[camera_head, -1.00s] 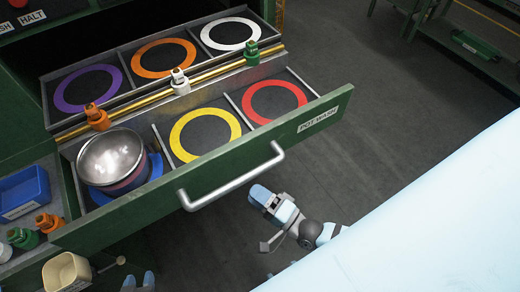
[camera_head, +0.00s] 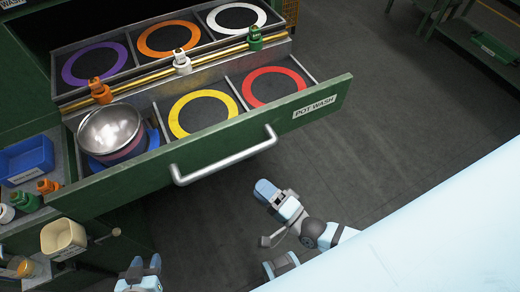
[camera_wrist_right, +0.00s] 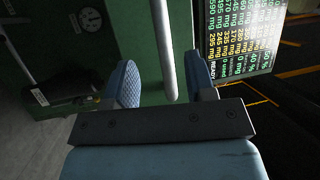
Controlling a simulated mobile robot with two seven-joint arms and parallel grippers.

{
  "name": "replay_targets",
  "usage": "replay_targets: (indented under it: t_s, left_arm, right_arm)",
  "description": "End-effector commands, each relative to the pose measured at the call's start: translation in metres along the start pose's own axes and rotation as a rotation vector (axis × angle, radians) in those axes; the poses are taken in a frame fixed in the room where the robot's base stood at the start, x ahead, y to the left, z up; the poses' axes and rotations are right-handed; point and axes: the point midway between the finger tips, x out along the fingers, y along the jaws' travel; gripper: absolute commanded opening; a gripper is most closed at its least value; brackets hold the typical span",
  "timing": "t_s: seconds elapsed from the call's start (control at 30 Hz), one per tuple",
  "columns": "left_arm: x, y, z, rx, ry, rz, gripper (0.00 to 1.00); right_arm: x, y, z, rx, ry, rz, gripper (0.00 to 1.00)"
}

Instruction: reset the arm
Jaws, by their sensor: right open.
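My right gripper (camera_wrist_right: 163,75) is open in the right wrist view, its two blue fingers apart. A grey bar shows between and beyond them, with no clear contact. In the head view my right gripper (camera_head: 269,192) is below the drawer handle (camera_head: 225,157), apart from it in the picture. My left gripper (camera_head: 145,270) shows at the bottom edge, left of centre, with a gap between its fingertips and nothing held. The arm behind it is out of view.
The green pot wash drawer (camera_head: 300,122) stands open, with coloured rings and a metal bowl (camera_head: 108,128) inside. A blue bin (camera_head: 27,160), a cream container (camera_head: 63,236) and coloured fittings are at the left. A pale surface (camera_head: 430,225) fills the lower right.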

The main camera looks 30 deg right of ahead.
Motion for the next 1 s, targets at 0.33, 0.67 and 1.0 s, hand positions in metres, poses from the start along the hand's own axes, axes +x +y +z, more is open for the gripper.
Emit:
replay_targets:
  t_s: [0.33, 0.67, 1.0]
  left_arm:
    - [-0.003, 0.0, -0.003, 0.001, -0.003, -0.001, 0.4]
    - [-0.021, -0.003, -0.031, 0.003, 0.001, -0.008, 0.4]
    - [-0.026, -0.005, -0.037, 0.002, 0.003, -0.013, 0.4]
  right_arm:
    - [0.002, -0.004, 0.003, -0.087, -0.014, 0.034, 0.5]
    - [-0.018, 0.004, -0.006, -0.999, -0.264, 0.461, 0.5]
    - [-0.054, 0.018, -0.03, -1.37, -0.488, 0.696, 0.5]
